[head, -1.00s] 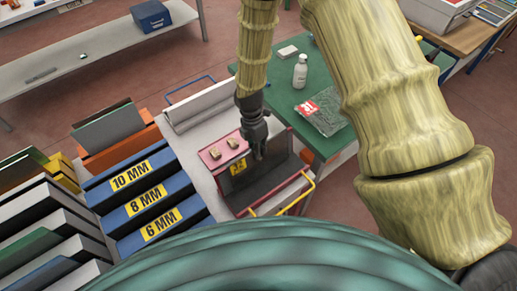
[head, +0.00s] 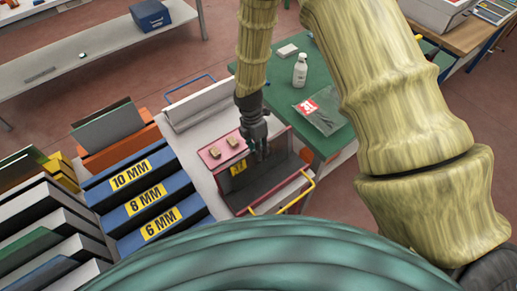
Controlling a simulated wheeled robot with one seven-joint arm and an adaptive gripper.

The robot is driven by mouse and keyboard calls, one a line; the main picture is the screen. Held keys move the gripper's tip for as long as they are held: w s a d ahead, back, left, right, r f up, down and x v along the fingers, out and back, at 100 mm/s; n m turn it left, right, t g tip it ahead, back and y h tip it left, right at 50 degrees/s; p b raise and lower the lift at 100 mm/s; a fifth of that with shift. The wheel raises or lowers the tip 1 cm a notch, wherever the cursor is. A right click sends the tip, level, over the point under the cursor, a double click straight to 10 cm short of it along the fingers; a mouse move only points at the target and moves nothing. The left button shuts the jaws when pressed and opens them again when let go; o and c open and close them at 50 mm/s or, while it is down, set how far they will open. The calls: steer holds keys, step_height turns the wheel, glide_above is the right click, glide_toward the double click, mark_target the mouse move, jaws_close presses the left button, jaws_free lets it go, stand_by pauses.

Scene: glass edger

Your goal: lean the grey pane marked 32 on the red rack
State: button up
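The red rack (head: 211,158) stands on the pale bench, with a pink-red top bar and a red side edge. A dark grey pane (head: 258,180) with a yellow label (head: 238,168) leans in the rack against its back. The label's number is too small to read. My gripper (head: 262,156) points down at the pane's upper edge, right of the label. Its fingers are spread apart and it looks open. Whether a finger still touches the pane cannot be told.
Two small tan blocks (head: 233,142) sit on the rack's top bar. A yellow handle (head: 309,187) is at its right. Blue slots marked 10, 8 and 6 MM (head: 146,197) stand left. A green table (head: 338,141) behind holds a white bottle (head: 300,70) and a bagged item (head: 319,114).

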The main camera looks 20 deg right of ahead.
steer(key=v, duration=1.1)
steer(key=shift+r, duration=0.45)
